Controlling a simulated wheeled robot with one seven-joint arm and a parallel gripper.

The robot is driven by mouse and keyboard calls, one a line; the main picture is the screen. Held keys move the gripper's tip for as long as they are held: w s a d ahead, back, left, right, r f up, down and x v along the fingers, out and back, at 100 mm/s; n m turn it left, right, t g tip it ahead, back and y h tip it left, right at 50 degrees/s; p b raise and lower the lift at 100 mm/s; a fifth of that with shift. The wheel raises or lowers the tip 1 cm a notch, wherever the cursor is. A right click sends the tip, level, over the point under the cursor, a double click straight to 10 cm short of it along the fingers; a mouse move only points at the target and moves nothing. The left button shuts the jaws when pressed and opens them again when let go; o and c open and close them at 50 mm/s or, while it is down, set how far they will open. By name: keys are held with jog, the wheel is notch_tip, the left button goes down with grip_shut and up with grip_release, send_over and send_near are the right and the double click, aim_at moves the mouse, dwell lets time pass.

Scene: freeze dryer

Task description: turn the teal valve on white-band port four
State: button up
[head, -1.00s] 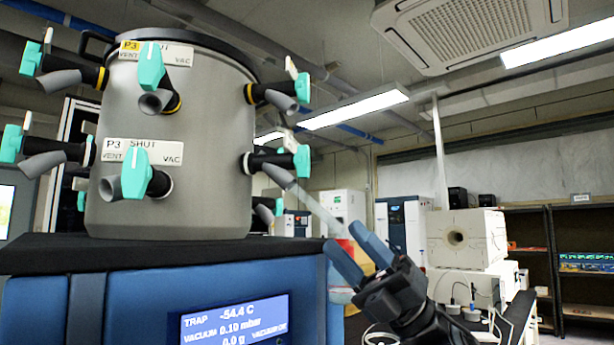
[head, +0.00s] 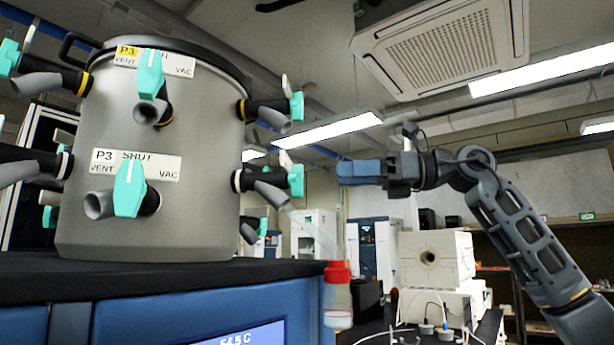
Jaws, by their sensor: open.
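The steel drum (head: 160,215) carries an upper row of yellow-band ports and a lower row of white-band ports. The front lower port bears a P3 plate (head: 135,164) reading SHUT, with its teal valve (head: 130,188) upright. On the drum's right side, a white-band port has a teal valve (head: 296,181) seen nearly edge-on; its number plate is not readable from here. My gripper (head: 343,172) is open and empty, right of that side valve at about its height in the picture. Its fingers point left, apart from the valve, and overlap each other in this view.
A red-capped bottle (head: 338,305) hangs below the side port, with a clear tube above it. A yellow-band port (head: 270,108) with a teal valve sits above the side port. The drum stands on a black top (head: 180,276) over a blue cabinet.

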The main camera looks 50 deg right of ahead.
aim_at(297, 181)
jog(key=p+x, duration=0.1)
jog(key=x, duration=0.6)
jog(key=shift+w+a, duration=0.1)
jog(key=shift+w, duration=0.15)
grip_shut()
